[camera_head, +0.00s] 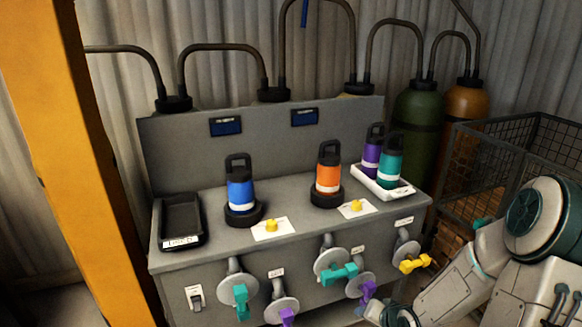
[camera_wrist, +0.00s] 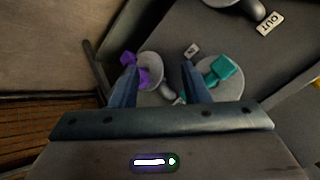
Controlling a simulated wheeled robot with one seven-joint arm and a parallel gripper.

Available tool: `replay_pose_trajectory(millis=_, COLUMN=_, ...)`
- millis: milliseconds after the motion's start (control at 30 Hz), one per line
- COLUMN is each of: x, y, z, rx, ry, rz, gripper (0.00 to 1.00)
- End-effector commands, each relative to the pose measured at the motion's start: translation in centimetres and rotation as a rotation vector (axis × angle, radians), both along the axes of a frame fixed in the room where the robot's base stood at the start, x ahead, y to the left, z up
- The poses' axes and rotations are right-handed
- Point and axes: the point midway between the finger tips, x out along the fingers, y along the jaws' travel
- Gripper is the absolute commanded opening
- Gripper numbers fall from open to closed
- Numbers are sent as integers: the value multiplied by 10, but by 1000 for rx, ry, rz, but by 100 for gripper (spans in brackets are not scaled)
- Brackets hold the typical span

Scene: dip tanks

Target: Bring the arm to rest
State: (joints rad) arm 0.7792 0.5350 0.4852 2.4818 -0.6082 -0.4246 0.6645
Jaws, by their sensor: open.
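My gripper (camera_wrist: 160,78) shows in the wrist view with its two fingers apart and nothing between them. Beyond the fingertips are a purple valve handle (camera_wrist: 131,66) at left and a teal valve handle (camera_wrist: 222,67) at right. I cannot tell how far the fingertips are from them. In the head view my arm is bent at the lower right, in front of the bench's right end. Its lower end reaches the bottom edge, near a purple valve handle (camera_head: 368,291) and a yellow valve handle (camera_head: 414,263). The fingers are not clear there.
The grey bench (camera_head: 205,262) carries a blue canister (camera_head: 240,195), an orange canister (camera_head: 328,179), a black tray (camera_head: 181,243) and a white tray (camera_head: 402,193) with purple and teal canisters. A wire cage (camera_head: 470,160) stands at right behind my arm. A yellow post (camera_head: 65,140) stands at left.

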Motion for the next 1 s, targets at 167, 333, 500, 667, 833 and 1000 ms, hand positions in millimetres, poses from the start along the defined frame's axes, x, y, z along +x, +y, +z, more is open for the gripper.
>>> replay_pose_trajectory(millis=167, x=-15, y=-11, z=58, rx=-242, ry=101, rz=64, gripper=42)
replay_pose_trajectory(millis=333, x=-35, y=-14, z=116, rx=-403, ry=185, rz=102, gripper=42)
replay_pose_trajectory(millis=500, x=-63, y=-7, z=179, rx=-499, ry=252, rz=134, gripper=42)
replay_pose_trajectory(millis=667, x=-96, y=9, z=236, rx=-527, ry=300, rz=179, gripper=42)
replay_pose_trajectory(millis=833, x=-137, y=31, z=287, rx=-502, ry=333, rz=253, gripper=42)
replay_pose_trajectory(millis=1000, x=-168, y=48, z=315, rx=-460, ry=350, rz=327, gripper=42)
